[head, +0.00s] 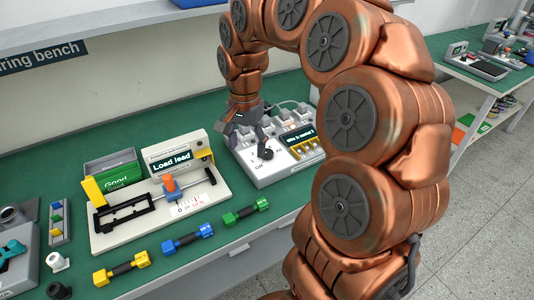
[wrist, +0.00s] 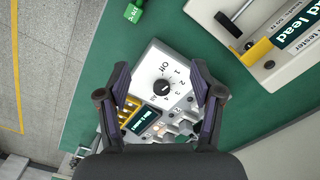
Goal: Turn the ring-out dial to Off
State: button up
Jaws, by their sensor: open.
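The ring-out dial (wrist: 162,87) is a round black knob on the white top panel of a tester box (wrist: 150,58). Off and several numbers are printed around it. Its pointer setting is too small to read surely. My gripper (wrist: 159,72) is open, its two dark fingers on either side of the dial in the wrist view, apart from it. In the head view my gripper (head: 256,138) hangs over the left part of the tester box (head: 262,178); the dial is partly hidden there by the fingers.
The box also carries a dark display (head: 297,136), yellow terminals (head: 308,150) and grey connectors. Left of it stands the Load lead fixture (head: 130,230). Green (head: 245,212), blue (head: 188,238) and yellow (head: 121,267) handled pieces lie along the bench front.

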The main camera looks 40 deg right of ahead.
aim_at(267, 152)
jog(key=w+d+f+m, duration=0.1)
jog(key=w+d+m, duration=0.1)
jog(key=d, duration=0.1)
jog(key=w+d+f+m+b, duration=0.1)
jog(key=w+d+m, duration=0.1)
jog(key=d, duration=0.2)
jog(key=w+d+f+m, duration=0.2)
jog(key=d, duration=0.1)
jog(key=shift+w+d, duration=0.1)
jog(key=shift+d, duration=0.1)
jog(key=shift+f+p, duration=0.5)
jog(key=shift+f, duration=3.4)
jog(key=c, duration=1.1)
jog(key=shift+c, duration=0.2)
jog(key=shift+b, duration=0.35)
jog(key=n+b, duration=0.2)
jog(key=n, duration=0.1)
jog(key=shift+f+n, duration=0.15)
jog(key=shift+n, duration=0.15)
jog(key=shift+n+b, duration=0.9)
jog(key=shift+n, duration=1)
